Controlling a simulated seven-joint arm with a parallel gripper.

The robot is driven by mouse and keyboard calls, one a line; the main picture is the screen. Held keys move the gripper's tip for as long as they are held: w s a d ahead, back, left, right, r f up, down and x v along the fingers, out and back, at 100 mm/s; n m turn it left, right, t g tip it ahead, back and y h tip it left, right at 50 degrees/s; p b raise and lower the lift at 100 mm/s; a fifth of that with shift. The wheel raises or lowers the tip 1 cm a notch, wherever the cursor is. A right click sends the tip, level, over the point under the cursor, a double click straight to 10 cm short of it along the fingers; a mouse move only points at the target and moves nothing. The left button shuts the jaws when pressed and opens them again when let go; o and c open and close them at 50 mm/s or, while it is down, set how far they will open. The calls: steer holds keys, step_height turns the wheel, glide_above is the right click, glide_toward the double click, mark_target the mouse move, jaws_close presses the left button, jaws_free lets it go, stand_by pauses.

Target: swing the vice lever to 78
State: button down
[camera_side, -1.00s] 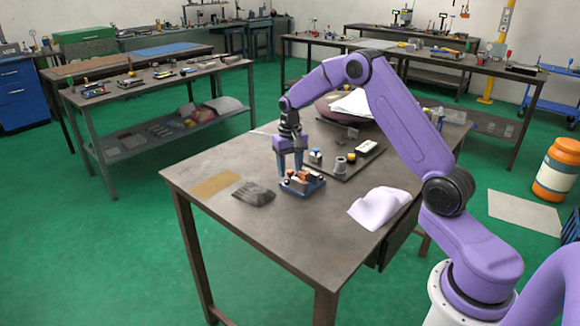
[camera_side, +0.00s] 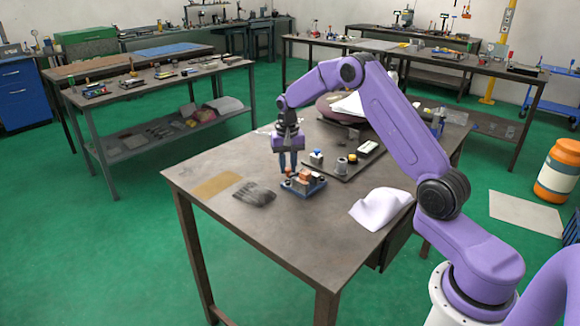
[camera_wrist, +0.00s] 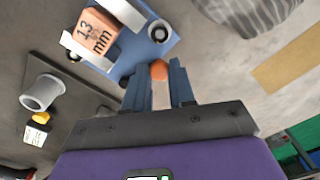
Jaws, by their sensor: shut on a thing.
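The vice is a small blue-based fixture (camera_side: 314,190) on the table, with white jaws around an orange block (camera_wrist: 97,33) marked "13 mm". The vice's blue base (camera_wrist: 160,52) also shows in the wrist view. The lever's orange round knob (camera_wrist: 159,70) is at the vice's near edge in the wrist view. My gripper (camera_side: 288,169) points down at the vice's back left side in the side view. In the wrist view its two blue fingers (camera_wrist: 160,82) are shut on the lever knob. The lever's shaft and any angle scale cannot be made out.
A dark board (camera_side: 340,166) behind the vice carries a grey hollow cylinder (camera_wrist: 42,92) and small parts. A white cloth (camera_side: 380,208) lies to the right. A dark striped cloth (camera_side: 254,194) and a tan patch (camera_side: 217,185) lie to the left.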

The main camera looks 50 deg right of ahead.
steer(key=w+m, duration=0.1)
steer(key=m, duration=0.1)
steer(key=w+m, duration=0.1)
steer(key=shift+d+m, duration=0.4)
steer(key=m, duration=0.1)
steer(key=w+d+m, duration=0.1)
steer(key=shift+m, duration=0.3)
steer(key=m, duration=0.1)
steer(key=w+d+m, duration=0.1)
steer(key=m, duration=0.1)
steer(key=shift+d, duration=0.2)
steer(key=shift+w+d+m, duration=0.1)
steer(key=shift+d+m, duration=0.25)
steer(key=shift+m, duration=0.4)
steer(key=shift+w+d+m, duration=0.1)
steer(key=shift+d+m, duration=0.2)
steer(key=shift+m, duration=0.45)
steer(key=c, duration=0.9)
jaws_free()
steer(key=shift+c, duration=0.2)
